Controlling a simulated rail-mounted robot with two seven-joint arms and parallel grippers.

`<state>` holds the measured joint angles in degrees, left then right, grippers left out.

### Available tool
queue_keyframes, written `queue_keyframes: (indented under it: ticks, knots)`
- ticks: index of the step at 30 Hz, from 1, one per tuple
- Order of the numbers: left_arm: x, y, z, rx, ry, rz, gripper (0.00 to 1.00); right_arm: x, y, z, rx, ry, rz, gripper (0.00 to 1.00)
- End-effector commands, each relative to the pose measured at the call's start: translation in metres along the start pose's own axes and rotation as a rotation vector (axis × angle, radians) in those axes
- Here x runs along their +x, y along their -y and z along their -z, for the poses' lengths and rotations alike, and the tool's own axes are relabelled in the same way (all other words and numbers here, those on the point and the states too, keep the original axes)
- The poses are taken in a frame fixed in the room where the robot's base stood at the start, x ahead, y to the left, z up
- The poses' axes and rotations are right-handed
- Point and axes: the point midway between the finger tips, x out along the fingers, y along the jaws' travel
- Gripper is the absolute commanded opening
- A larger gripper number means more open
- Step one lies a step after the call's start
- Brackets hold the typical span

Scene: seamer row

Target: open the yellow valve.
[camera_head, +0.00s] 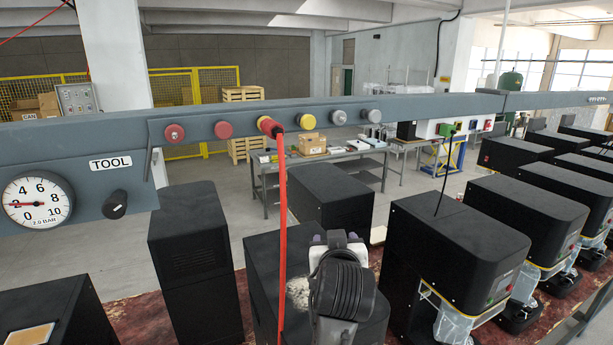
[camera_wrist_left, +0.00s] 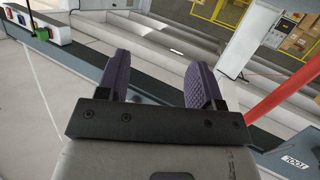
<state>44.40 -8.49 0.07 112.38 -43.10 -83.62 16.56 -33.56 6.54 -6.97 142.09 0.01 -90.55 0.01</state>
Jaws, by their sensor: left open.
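A yellow round knob (camera_head: 307,121) sits on the grey overhead rail in a row of red, yellow and grey round fittings. Just left of it, a red hose (camera_head: 282,220) hangs from a yellow-and-red fitting (camera_head: 268,126). My left gripper (camera_head: 336,238) is below and slightly right of the yellow knob, apart from it. In the left wrist view its two purple fingers (camera_wrist_left: 158,75) are spread with nothing between them. The hose shows there at the right (camera_wrist_left: 282,95). I cannot make out the yellow knob in that view. My right gripper is not in view.
The rail (camera_head: 80,145) carries a pressure gauge (camera_head: 37,202), a black knob (camera_head: 115,204) and a TOOL label (camera_head: 110,163). Black machines (camera_head: 195,262) stand below, with several more (camera_head: 470,235) at the right. A workbench (camera_head: 270,178) stands behind. The hose hangs close left of my arm.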

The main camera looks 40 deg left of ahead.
Motion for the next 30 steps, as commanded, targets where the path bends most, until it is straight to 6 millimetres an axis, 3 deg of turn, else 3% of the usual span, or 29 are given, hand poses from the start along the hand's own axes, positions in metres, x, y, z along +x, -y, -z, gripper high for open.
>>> queue_keyframes:
  ticks: [1, 6, 12, 20, 30]
  knots:
    - [0.001, -0.006, 0.031, -0.042, -0.04, 0.059, 0.6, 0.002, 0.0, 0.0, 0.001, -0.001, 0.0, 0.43]
    - [-0.012, -0.013, 0.113, -0.141, -0.162, 0.235, 0.6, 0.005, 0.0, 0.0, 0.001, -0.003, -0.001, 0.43]
    - [-0.037, -0.018, 0.177, -0.2, -0.271, 0.355, 0.6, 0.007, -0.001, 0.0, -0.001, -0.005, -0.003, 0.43]
    - [-0.047, -0.016, 0.209, -0.222, -0.326, 0.412, 0.6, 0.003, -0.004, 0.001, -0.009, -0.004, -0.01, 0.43]
    - [0.001, 0.008, 0.229, -0.22, -0.328, 0.415, 0.6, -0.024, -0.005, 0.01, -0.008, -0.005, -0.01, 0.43]
